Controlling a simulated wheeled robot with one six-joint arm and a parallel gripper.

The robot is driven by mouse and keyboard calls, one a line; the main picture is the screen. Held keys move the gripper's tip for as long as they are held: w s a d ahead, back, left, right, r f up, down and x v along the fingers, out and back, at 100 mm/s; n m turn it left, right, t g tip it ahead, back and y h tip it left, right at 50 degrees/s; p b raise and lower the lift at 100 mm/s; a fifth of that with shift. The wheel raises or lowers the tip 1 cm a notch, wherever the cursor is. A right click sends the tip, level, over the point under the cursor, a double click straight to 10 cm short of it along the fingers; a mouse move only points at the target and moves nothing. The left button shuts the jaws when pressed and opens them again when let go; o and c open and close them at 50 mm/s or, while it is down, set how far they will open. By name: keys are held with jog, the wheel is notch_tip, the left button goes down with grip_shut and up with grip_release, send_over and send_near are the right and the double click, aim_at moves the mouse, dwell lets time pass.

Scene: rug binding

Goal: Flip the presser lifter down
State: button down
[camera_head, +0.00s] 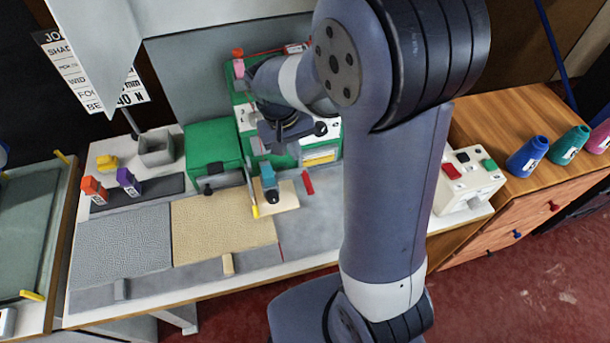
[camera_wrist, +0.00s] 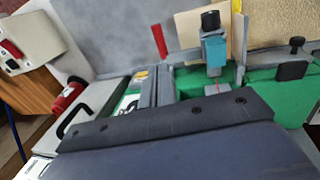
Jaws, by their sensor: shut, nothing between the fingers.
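A green sewing machine (camera_head: 290,155) stands on the grey-topped table. At its front is a teal presser part (camera_head: 268,178) with a black knob, over a beige mat piece; it also shows in the wrist view (camera_wrist: 214,52). A small red lever (camera_head: 307,182) sits just right of it, tilted; in the wrist view the lever (camera_wrist: 159,40) is left of the teal part. I cannot tell for sure which is the presser lifter. My gripper (camera_head: 285,132) is shut and empty above the machine, behind the teal part. Its fingertips are unclear, and my arm hides the machine's right side.
A grey textured mat (camera_head: 122,245) and a tan one (camera_head: 222,228) lie left of the machine. A grey box (camera_head: 157,148) stands behind them. A white control box (camera_head: 467,178) with red and green buttons is at right. Thread cones, including a blue one (camera_head: 527,157), stand beyond.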

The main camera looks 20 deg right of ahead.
aim_at(306, 186)
jog(key=f, duration=0.4)
jog(key=d+f+p, duration=0.1)
jog(key=f, duration=0.3)
jog(key=d+f, duration=0.1)
jog(key=f, duration=0.3)
jog(key=shift+d+p, duration=0.2)
jog(key=shift+p, duration=0.15)
notch_tip(306, 186, down, 3)
jog(key=b, duration=0.3)
jog(key=shift+r, duration=0.15)
jog(key=shift+s, duration=0.2)
